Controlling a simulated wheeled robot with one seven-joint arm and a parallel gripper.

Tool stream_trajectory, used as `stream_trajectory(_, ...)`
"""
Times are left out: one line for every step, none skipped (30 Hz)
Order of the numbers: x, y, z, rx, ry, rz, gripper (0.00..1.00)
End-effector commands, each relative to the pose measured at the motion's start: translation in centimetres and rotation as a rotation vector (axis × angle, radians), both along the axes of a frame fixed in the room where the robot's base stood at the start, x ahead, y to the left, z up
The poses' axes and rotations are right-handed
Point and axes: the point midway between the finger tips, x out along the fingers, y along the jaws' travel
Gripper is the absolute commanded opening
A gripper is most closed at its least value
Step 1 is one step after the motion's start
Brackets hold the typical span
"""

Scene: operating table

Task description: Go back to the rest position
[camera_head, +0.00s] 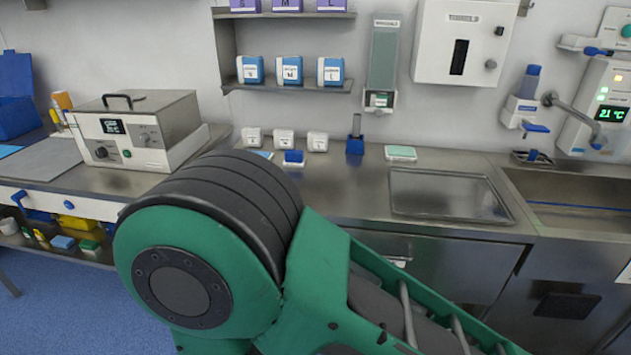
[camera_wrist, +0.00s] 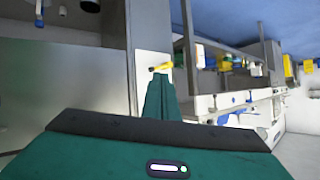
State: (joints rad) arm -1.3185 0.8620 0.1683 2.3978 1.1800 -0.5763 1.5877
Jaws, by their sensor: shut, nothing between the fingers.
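My gripper (camera_wrist: 160,78) shows in the wrist view as green fingers pressed together, with nothing between them. It points into open space and touches nothing that I can see. A yellow-tipped item (camera_wrist: 161,67) appears just past the fingertips, at a distance I cannot tell. In the head view my green and dark grey arm fills the lower middle, in front of the counter, and my gripper is out of sight there.
A steel counter (camera_head: 350,187) runs along the wall, with a steel tray (camera_head: 447,194) on it and a sink (camera_head: 575,188) at the right. A boxy sterilizer (camera_head: 138,128) stands at the left. Shelves (camera_head: 290,86) hold boxes. Blue floor (camera_head: 60,300) is clear at lower left.

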Motion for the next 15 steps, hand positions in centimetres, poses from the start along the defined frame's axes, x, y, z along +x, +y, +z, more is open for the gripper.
stream_trajectory(1.2,-0.9,0.7,-0.005,0.0,-0.032,0.0)
stream_trajectory(1.9,-1.5,1.0,-0.013,0.001,-0.051,0.0)
stream_trajectory(2.7,-2.3,1.4,-0.021,0.003,-0.075,0.0)
stream_trajectory(3.4,-3.0,1.8,-0.029,0.005,-0.096,0.0)
stream_trajectory(4.1,-3.8,2.2,-0.036,0.008,-0.116,0.0)
stream_trajectory(5.1,-4.9,2.7,-0.047,0.013,-0.146,0.0)
stream_trajectory(5.9,-5.8,3.1,-0.057,0.018,-0.17,0.0)
stream_trajectory(6.7,-6.9,3.6,-0.067,0.024,-0.198,0.0)
stream_trajectory(7.8,-8.4,4.3,-0.081,0.035,-0.235,0.0)
stream_trajectory(8.7,-9.7,4.8,-0.095,0.046,-0.264,0.0)
stream_trajectory(9.5,-11.1,5.3,-0.107,0.058,-0.293,0.0)
stream_trajectory(10.5,-13.0,6.1,-0.124,0.076,-0.334,0.0)
stream_trajectory(11.1,-14.5,6.6,-0.137,0.093,-0.36,0.0)
stream_trajectory(11.6,-15.9,7.0,-0.151,0.111,-0.384,0.0)
stream_trajectory(12.2,-17.7,7.7,-0.167,0.135,-0.415,0.0)
